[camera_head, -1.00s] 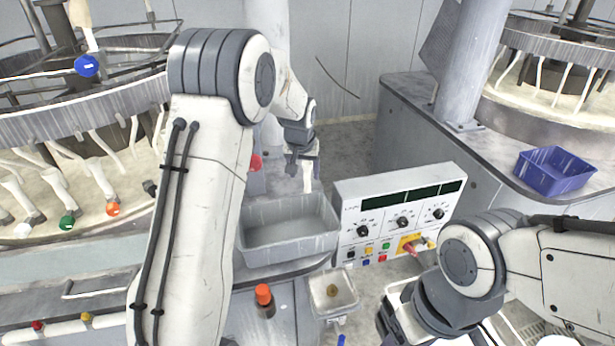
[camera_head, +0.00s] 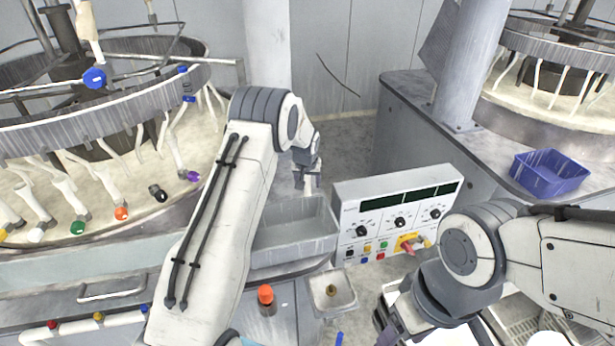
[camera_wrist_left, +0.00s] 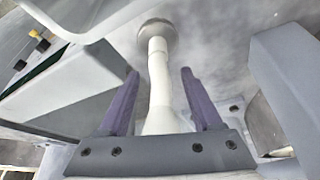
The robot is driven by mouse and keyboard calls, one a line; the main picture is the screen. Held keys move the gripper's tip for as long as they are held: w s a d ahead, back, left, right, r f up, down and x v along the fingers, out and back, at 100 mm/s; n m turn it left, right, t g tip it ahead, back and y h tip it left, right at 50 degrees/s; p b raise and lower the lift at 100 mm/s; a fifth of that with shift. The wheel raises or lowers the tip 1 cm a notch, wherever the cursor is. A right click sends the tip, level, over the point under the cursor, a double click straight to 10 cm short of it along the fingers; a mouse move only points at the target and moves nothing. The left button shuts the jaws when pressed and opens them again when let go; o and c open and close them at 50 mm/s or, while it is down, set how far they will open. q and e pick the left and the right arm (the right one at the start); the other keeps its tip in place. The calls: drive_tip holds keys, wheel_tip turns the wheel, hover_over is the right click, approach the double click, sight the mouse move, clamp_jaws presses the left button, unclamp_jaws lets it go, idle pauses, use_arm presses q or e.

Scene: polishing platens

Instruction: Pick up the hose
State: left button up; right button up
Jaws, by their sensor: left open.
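A white, slim, hose-like piece (camera_wrist_left: 158,75) with a round grey end stands between the two purple fingers of my left gripper (camera_wrist_left: 165,95) in the left wrist view. The fingers are apart, one on each side, with visible gaps. In the head view my left gripper (camera_head: 307,172) is beyond the grey bin, with a small white piece at its tip. Whether that is the same piece is too small to tell. My right gripper (camera_head: 392,335) is cut off at the bottom edge, so its jaws are unclear.
A grey bin (camera_head: 292,252) and a white control panel (camera_head: 345,215) stand close to my left forearm. An orange-capped bottle (camera_head: 266,298) and a small tray (camera_head: 345,303) are in front. A blue bin (camera_head: 549,190) sits on the right counter. Left is a platen machine (camera_head: 60,130).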

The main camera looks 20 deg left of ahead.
use_arm(q)
drive_tip(key=shift+w+a+f, duration=0.1)
drive_tip(key=shift+w+f, duration=0.1)
drive_tip(key=shift+f, duration=0.35)
clamp_jaws()
drive_tip(key=shift+r, duration=0.1)
